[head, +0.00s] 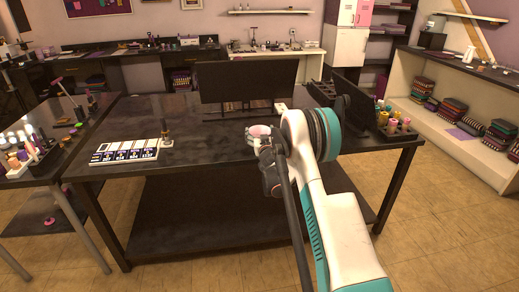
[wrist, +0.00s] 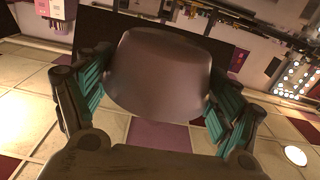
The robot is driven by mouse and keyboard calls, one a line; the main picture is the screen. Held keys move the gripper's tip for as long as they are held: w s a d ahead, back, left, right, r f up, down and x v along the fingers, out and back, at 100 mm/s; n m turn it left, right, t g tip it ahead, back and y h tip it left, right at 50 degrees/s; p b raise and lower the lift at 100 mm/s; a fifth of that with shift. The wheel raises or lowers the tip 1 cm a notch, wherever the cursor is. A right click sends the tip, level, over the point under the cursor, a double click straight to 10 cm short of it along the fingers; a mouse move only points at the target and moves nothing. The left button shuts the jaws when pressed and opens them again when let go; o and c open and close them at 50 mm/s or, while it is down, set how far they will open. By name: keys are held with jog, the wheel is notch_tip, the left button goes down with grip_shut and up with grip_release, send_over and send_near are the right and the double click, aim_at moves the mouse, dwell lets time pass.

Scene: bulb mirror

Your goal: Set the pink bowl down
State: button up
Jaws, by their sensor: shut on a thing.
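The pink bowl (head: 262,131) shows small and partly hidden at the end of my arm in the head view, in front of the dark tabletop (head: 210,130). In the wrist view the bowl (wrist: 158,75) fills the middle and looks dull mauve in shade. My gripper (head: 256,140) is shut on it, with a teal-and-black finger on either side in the wrist view. The bowl appears held clear of the table, but its exact height cannot be told.
A black monitor (head: 246,82) stands behind the bowl. A white card strip (head: 125,151) and a small bottle (head: 166,136) lie to the left. A tray of colourful spools (head: 396,127) is at the right. Bare tabletop lies between the bottle and my gripper.

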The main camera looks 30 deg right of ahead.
jog(key=shift+f+b, duration=0.9)
jog(key=shift+f, duration=2.05)
jog(key=shift+f, duration=0.1)
jog(key=o, duration=1.1)
jog(key=shift+c, duration=0.2)
